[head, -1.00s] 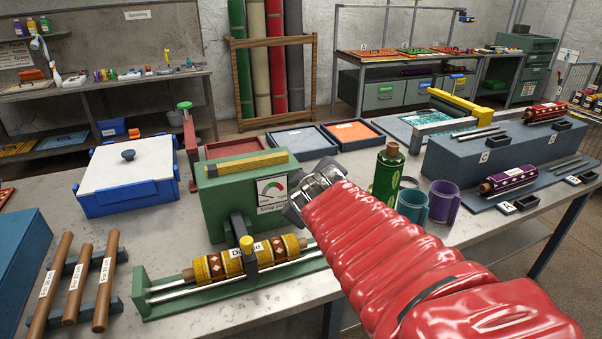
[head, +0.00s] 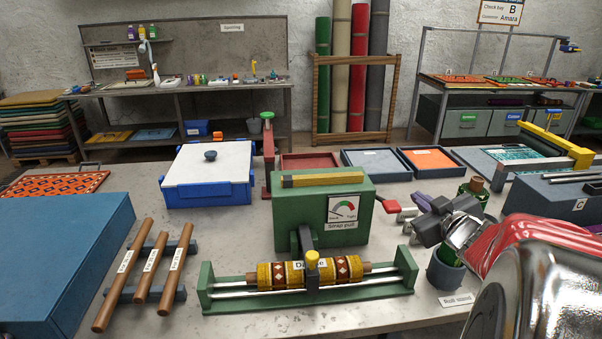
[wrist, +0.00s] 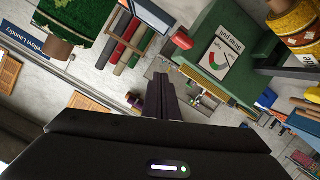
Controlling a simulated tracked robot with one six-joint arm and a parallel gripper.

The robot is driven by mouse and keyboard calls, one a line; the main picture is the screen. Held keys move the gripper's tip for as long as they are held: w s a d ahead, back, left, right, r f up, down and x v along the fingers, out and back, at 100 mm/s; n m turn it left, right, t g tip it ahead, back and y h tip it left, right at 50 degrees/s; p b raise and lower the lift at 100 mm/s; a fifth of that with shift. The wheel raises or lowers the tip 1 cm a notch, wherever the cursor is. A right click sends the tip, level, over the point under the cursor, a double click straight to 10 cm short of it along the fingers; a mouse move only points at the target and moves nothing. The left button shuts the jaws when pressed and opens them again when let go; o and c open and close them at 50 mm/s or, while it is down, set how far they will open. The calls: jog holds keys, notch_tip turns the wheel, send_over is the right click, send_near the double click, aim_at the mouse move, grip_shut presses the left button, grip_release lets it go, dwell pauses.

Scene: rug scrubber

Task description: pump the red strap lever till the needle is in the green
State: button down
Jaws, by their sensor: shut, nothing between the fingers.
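The green strap puller (head: 290,207) stands on the table with a yellow bar on top. Its dial (head: 344,208) reads from slack to tight, and the needle appears to lean to the slack side, outside the green. The red strap lever (head: 391,206) sticks out from its right side; its red end also shows in the wrist view (wrist: 182,40), near the dial (wrist: 217,58). My gripper (head: 420,234) is shut and empty, just right of the lever and apart from it. Its fingers show in the wrist view (wrist: 160,82). A patterned yellow roll (head: 285,273) sits in the front cradle.
A blue-and-white box (head: 208,175) is behind left, and wooden rods (head: 148,270) lie at left. Table in front of the rods is clear.

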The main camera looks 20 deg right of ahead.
jog(key=m, duration=0.3)
jog(key=f+m, duration=0.1)
jog(key=shift+s+a+m+y, duration=0.25)
jog(key=shift+a+m+y, duration=0.05)
jog(key=shift+a+y, duration=0.1)
jog(key=shift+w, duration=0.1)
send_over(397, 204)
jog(key=s+a, duration=0.2)
notch_tip(397, 204, down, 2)
notch_tip(397, 204, down, 4)
jog(key=shift+s+d+f, duration=0.1)
jog(key=shift+d+f, duration=0.05)
dwell(0.4)
jog(key=shift+f, duration=0.1)
